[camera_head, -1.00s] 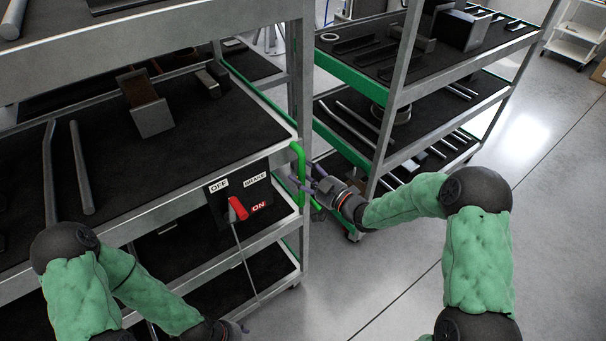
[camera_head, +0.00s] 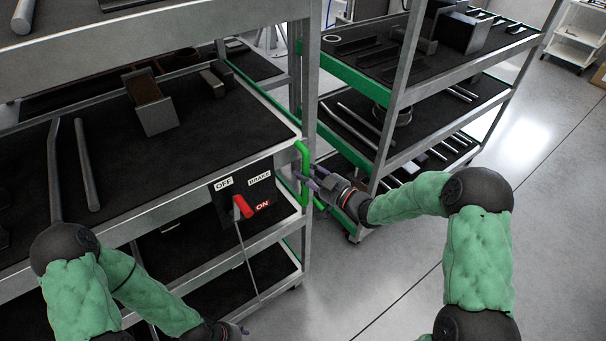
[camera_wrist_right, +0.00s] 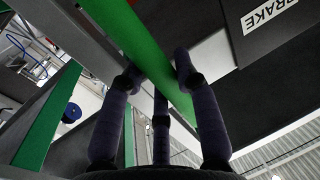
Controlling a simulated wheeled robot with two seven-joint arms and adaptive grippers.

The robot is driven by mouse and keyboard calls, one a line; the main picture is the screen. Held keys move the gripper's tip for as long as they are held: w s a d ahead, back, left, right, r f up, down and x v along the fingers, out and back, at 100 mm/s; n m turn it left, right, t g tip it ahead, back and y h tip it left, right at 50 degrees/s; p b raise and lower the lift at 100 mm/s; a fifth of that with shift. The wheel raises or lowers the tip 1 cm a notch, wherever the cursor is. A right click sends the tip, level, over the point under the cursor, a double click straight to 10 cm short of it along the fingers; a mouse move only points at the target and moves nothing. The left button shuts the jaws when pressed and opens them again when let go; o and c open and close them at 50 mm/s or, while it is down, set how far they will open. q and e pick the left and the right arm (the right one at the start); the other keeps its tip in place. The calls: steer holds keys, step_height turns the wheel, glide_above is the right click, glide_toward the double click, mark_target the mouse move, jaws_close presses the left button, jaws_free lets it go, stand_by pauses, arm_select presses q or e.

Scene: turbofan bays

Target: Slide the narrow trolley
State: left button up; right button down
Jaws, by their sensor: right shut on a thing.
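The trolley (camera_head: 210,170) at the left is a grey metal rack with dark shelves and an upright green handle (camera_head: 303,160) at its right front corner. My right gripper (camera_head: 308,180) is shut on this handle. In the right wrist view its fingers (camera_wrist_right: 155,85) lie on both sides of the green bar (camera_wrist_right: 150,55). A dark panel (camera_head: 228,208) on the trolley's front carries OFF, BRAKE and ON labels and a red lever (camera_head: 243,207). My left gripper (camera_head: 240,331) is low at the bottom edge, away from the handle; its jaws are too small to read.
A second rack (camera_head: 400,92) with loaded shelves stands close to the right, just behind my right gripper. Metal bars (camera_head: 87,165) and an open box (camera_head: 153,110) lie on the trolley's upper shelf. The grey floor (camera_head: 500,260) at the lower right is clear.

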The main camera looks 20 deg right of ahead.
steer(key=w+d, duration=0.2)
steer(key=d, duration=0.6)
steer(key=w+d, duration=0.3)
steer(key=d, duration=0.5)
steer(key=shift+w+r+h, duration=0.15)
steer(key=shift+w+h, duration=0.1)
steer(key=shift+h, duration=0.05)
steer(key=c, duration=0.9)
jaws_free()
steer(key=shift+a, duration=0.1)
steer(key=v, duration=1.2)
steer(key=shift+f, duration=0.3)
steer(key=shift+a, duration=0.1)
